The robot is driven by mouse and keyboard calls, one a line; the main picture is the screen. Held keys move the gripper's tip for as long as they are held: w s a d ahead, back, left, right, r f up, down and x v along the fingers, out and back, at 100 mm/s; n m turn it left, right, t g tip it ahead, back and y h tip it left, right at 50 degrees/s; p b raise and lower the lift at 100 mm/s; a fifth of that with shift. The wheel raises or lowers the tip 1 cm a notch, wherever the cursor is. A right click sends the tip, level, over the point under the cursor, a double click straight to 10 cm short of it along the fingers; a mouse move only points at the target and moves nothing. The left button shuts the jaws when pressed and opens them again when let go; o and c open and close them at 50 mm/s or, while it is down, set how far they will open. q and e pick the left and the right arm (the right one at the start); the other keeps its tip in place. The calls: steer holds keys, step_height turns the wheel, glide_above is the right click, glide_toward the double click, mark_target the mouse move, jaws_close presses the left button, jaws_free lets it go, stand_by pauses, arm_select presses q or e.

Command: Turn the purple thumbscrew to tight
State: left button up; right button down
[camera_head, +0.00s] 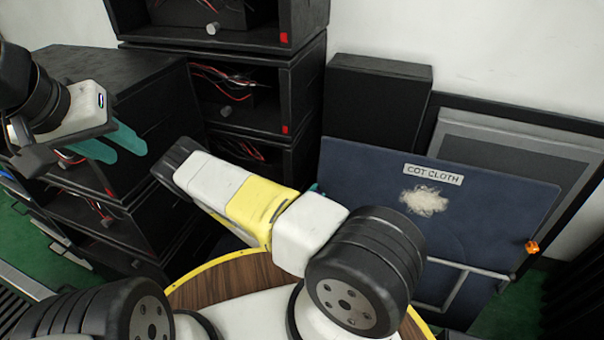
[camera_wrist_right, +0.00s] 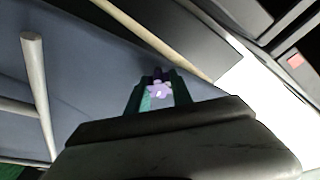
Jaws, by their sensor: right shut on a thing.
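The purple thumbscrew (camera_wrist_right: 158,91) shows in the right wrist view, small and lobed, between the fingers of my right gripper (camera_wrist_right: 161,84). The teal fingers are shut on it from both sides. In the head view my right forearm hides the thumbscrew, and only a bit of teal finger shows beside the dark blue panel (camera_head: 480,220). I cannot tell the screw's turn angle or any tight mark. My left gripper (camera_head: 110,143) is at the left of the head view, its teal fingers a little apart and empty, in front of the black cabinets.
The blue panel carries a "COT CLOTH" label (camera_head: 433,174), a pale fluffy patch (camera_head: 424,200) and a grey rail (camera_head: 468,268). An orange knob (camera_head: 532,247) sits at its right edge. Black open cabinets (camera_head: 255,95) with red wires stand behind. A yellow-rimmed wooden round top (camera_head: 230,280) is below.

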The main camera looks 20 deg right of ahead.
steer(key=shift+m, duration=0.4)
steer(key=m+g, duration=0.2)
steer(key=m, duration=0.3)
steer(key=m+g+y, duration=0.1)
steer(key=m, duration=0.4)
steer(key=shift+s, duration=0.1)
steer(key=m, duration=0.2)
steer(key=m+y, duration=0.1)
steer(key=m, duration=0.1)
steer(key=shift+f+y, duration=0.1)
steer(key=shift+y, duration=0.2)
steer(key=m+y, duration=0.1)
steer(key=m, duration=0.3)
steer(key=shift+f+m+y, duration=0.1)
steer(key=shift+m+y, duration=0.3)
steer(key=c, duration=1.1)
jaws_free()
